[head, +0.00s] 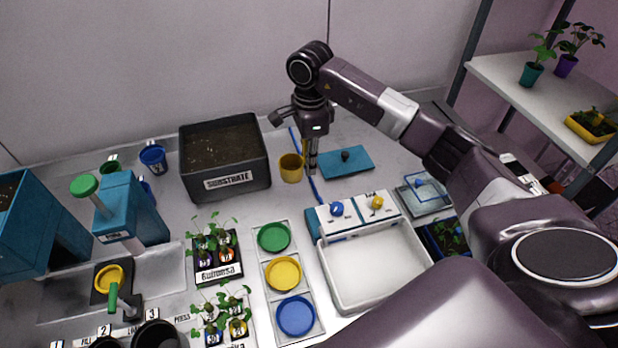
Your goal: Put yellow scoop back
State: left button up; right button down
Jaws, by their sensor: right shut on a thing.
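The yellow scoop (290,170) is a small yellow cup, upright just right of the substrate box (226,182). My right gripper (311,163) points down at the scoop's right side and is shut on it, at its handle side. The fingers hide part of the handle. I cannot tell whether the scoop touches the table. A blue scoop (153,158) and a green scoop (110,167) are at the back left, left of the box. My left gripper is not in view.
In front are a white basin (370,265), a tray with green, yellow and blue discs (295,315), and seedling racks (218,274). A teal dispenser (130,210) stands left. My right arm covers the right side.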

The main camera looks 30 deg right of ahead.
aim_at(309, 191)
notch_tip(309, 191, down, 3)
jog(key=shift+a+f, duration=0.1)
notch_tip(309, 191, down, 3)
jog(key=shift+f+p, duration=0.2)
jog(key=shift+p, duration=0.6)
jog(key=shift+f, duration=0.5)
jog(key=c, duration=2.4)
grip_release()
jog(key=shift+f, duration=0.15)
jog(key=o, duration=0.5)
